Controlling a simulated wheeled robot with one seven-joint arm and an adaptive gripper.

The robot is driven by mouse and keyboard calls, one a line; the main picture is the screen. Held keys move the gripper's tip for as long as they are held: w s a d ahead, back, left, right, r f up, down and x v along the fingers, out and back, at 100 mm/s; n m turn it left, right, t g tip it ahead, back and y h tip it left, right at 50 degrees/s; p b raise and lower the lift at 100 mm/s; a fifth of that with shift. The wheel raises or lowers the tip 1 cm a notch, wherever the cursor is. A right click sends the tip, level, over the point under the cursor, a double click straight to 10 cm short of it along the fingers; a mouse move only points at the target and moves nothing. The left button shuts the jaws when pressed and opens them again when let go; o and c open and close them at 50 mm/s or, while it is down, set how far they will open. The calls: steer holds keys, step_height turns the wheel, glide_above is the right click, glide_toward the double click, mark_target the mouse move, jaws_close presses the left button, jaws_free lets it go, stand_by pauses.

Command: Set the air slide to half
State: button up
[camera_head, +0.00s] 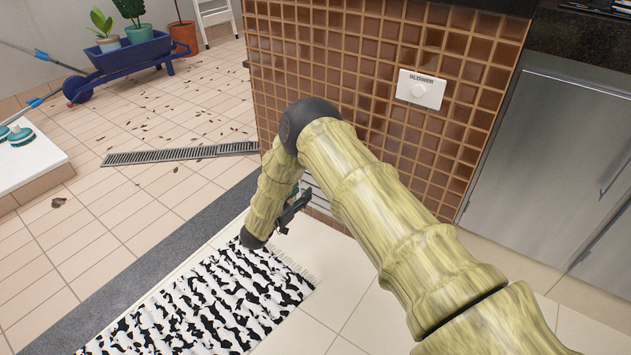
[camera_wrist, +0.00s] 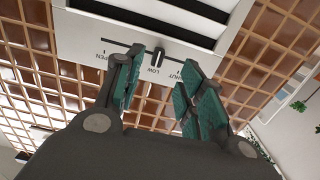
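The air slide is a white slatted vent panel (camera_wrist: 90,40) low on the tiled wall, at the top of the wrist view. In the head view my gripper (camera_head: 290,212) is by the wall, and my arm hides most of the vent panel (camera_head: 316,196).
A white BLOWER switch plate (camera_head: 420,90) is higher on the tiled wall. Steel cabinet doors (camera_head: 545,150) stand at right. A black-and-white rug (camera_head: 210,305) lies on the floor below my gripper. A blue wheelbarrow planter (camera_head: 130,55) is far left, with open tiled floor before it.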

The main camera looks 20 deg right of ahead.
steer(key=b+x, duration=0.3)
steer(key=x, duration=0.6)
steer(key=shift+w+d+b, duration=0.2)
steer(key=shift+b, duration=0.15)
jaws_close()
